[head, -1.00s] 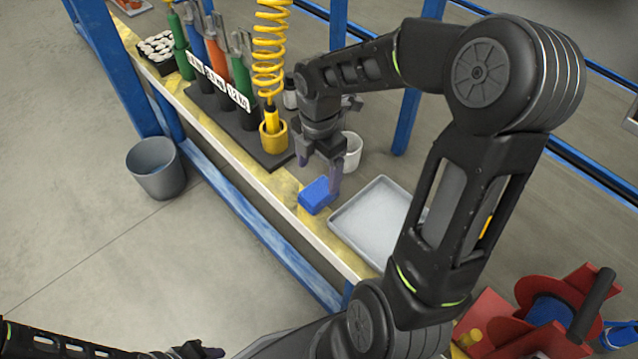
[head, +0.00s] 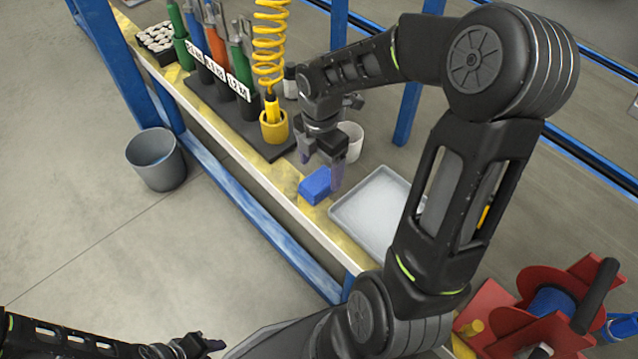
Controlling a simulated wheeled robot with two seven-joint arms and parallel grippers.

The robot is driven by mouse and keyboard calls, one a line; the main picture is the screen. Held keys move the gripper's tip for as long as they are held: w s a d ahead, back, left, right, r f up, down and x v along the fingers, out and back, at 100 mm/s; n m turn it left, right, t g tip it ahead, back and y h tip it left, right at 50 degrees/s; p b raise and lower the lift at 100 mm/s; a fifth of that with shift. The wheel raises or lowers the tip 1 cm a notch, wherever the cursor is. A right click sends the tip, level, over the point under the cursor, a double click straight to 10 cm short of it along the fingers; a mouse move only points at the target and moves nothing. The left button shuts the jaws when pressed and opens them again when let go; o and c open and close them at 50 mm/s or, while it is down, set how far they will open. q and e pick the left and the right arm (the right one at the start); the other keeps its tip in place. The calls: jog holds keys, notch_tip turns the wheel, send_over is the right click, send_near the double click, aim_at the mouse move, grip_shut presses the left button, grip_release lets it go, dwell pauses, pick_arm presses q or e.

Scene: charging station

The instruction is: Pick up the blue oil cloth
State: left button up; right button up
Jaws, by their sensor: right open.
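The blue oil cloth (head: 315,187) is a small folded blue block on the yellow-edged workbench (head: 290,205), left of a grey tray. My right gripper (head: 322,176) is open and points down above the cloth. One finger shows in front of the cloth's right side and the other at its upper left. Whether the fingers touch the cloth I cannot tell. My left gripper (head: 208,344) is low at the bottom left, far from the bench, and its jaw state is unclear.
A shallow grey tray (head: 372,212) lies right of the cloth. A white cup (head: 352,141) stands behind the gripper. A black rack (head: 228,122) with coloured tools and a yellow coiled hose (head: 268,45) stand to the left. A grey bin (head: 157,160) is on the floor.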

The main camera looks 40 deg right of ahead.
aim_at(320, 179)
notch_tip(320, 179, down, 4)
jog(key=shift+f+b, duration=0.1)
jog(key=shift+b, duration=0.7)
jog(key=shift+f, duration=0.35)
jog(key=shift+c, duration=0.2)
jog(key=c, duration=1.4)
notch_tip(320, 179, up, 10)
jog(key=p, duration=0.3)
jog(key=shift+r, duration=0.1)
